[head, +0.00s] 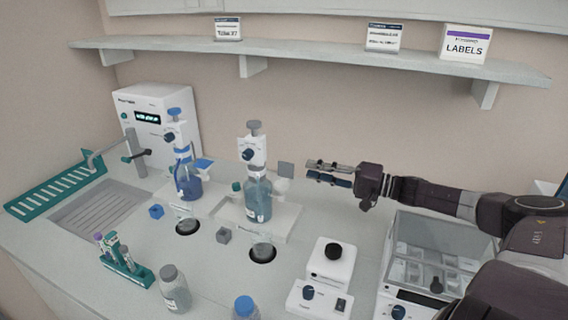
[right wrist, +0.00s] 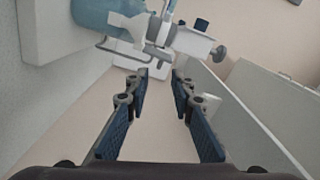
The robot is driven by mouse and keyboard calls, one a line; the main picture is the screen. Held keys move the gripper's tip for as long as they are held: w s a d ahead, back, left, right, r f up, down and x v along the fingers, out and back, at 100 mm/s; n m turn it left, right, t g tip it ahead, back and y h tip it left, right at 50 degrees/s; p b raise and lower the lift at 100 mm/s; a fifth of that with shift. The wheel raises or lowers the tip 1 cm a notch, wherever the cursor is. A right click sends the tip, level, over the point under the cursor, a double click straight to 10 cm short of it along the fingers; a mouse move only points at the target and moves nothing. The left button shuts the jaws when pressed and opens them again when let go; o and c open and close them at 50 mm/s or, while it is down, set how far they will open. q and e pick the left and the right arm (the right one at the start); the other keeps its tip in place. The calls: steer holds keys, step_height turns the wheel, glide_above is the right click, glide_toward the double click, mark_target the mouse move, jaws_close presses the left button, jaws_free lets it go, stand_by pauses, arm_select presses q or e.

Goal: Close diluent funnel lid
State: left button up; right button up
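A bottle (head: 257,200) with blue-grey liquid carries a white dispenser head (head: 252,152) with a grey knob. At its right side a small white funnel (head: 281,185) shows, with a square grey lid (head: 286,169) standing raised above it. A second bottle (head: 188,184), with darker blue liquid, has a blue flap (head: 203,163) beside it. I cannot read which bottle is the diluent. My right gripper (head: 310,170) is open and empty, just right of the grey lid, apart from it. In the right wrist view its fingers (right wrist: 161,76) are spread. My left gripper is out of view.
The right bottle stands on a white tray (head: 232,218). A shelf (head: 320,62) runs along the wall above. Counter beneath the right gripper is clear.

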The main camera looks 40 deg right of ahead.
mark_target(288, 164)
steer(key=shift+w+a+m, duration=0.65)
steer(key=shift+w, duration=0.65)
steer(key=shift+w+a+m, duration=0.6)
steer(key=shift+w+m, duration=0.1)
steer(key=shift+w, duration=0.6)
steer(key=shift+w+a+m, duration=0.65)
steer(key=shift+w, duration=0.65)
jaws_close()
